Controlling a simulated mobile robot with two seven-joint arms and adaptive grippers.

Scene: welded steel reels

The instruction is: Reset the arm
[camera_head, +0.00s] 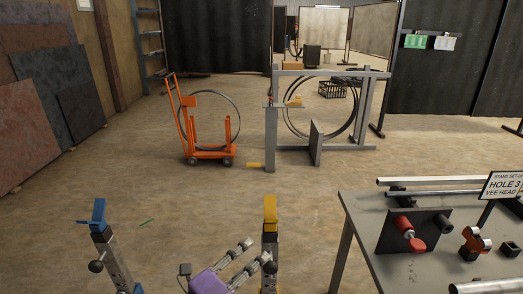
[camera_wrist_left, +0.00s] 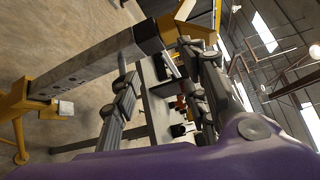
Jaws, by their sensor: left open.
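My left gripper (camera_head: 258,250) comes in at the bottom of the head view with a purple body. Its two grey fingers are apart and nothing shows held between them. The fingers also show in the left wrist view (camera_wrist_left: 158,52). A stand with a yellow head (camera_head: 270,212) is right beside the fingertips in the head view. In the left wrist view its grey post (camera_wrist_left: 85,68) runs across near the fingertips; whether they touch I cannot tell. My right gripper is in neither view.
A blue-headed stand (camera_head: 98,214) is at the lower left. A steel table (camera_head: 365,215) with tubes, red-handled parts and a sign (camera_head: 503,185) is at the right. An orange trolley (camera_head: 208,154) and a grey frame (camera_head: 271,135) with hoops stand farther back.

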